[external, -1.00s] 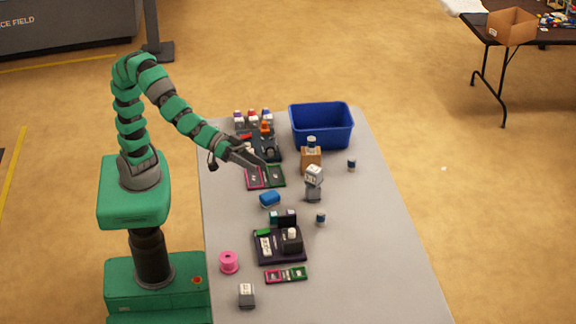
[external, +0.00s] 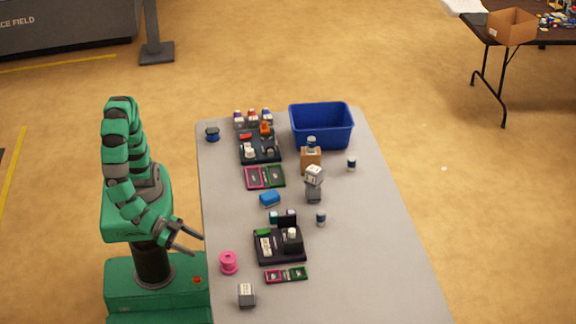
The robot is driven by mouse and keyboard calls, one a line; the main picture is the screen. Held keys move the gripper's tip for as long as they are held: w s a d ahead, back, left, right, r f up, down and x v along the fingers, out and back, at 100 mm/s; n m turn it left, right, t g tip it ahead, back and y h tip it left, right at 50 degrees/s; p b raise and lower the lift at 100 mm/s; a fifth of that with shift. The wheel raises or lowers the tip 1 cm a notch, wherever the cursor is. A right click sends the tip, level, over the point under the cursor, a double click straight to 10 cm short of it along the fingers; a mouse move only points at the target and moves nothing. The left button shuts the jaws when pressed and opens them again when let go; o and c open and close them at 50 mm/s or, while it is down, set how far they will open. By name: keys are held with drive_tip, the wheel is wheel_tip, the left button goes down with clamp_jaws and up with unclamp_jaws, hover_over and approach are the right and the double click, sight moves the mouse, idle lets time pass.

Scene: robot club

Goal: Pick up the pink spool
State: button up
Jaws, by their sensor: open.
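The pink spool (external: 229,262) stands upright on the grey table near its left edge, toward the front. My gripper (external: 197,244) is open and empty. In the picture it is just left of the table's left edge, up and to the left of the spool, and apart from it. Its two fingers point right, toward the table. Nothing hides the spool.
Right of the spool are a dark tray (external: 268,257) with small parts and a pink-and-green card (external: 286,275). A grey block (external: 246,295) lies in front. The table's right side is clear.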

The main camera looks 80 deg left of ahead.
sight(229, 262)
drive_tip(key=b+x, duration=0.2)
drive_tip(key=x, duration=0.6)
drive_tip(key=shift+w+f+b, duration=0.15)
drive_tip(key=shift+f+b, duration=0.05)
drive_tip(key=shift+b, duration=0.2)
drive_tip(key=shift+b+x, duration=1.4)
drive_tip(key=shift+x, duration=1.25)
drive_tip(key=shift+d, duration=0.15)
drive_tip(key=c, duration=1.1)
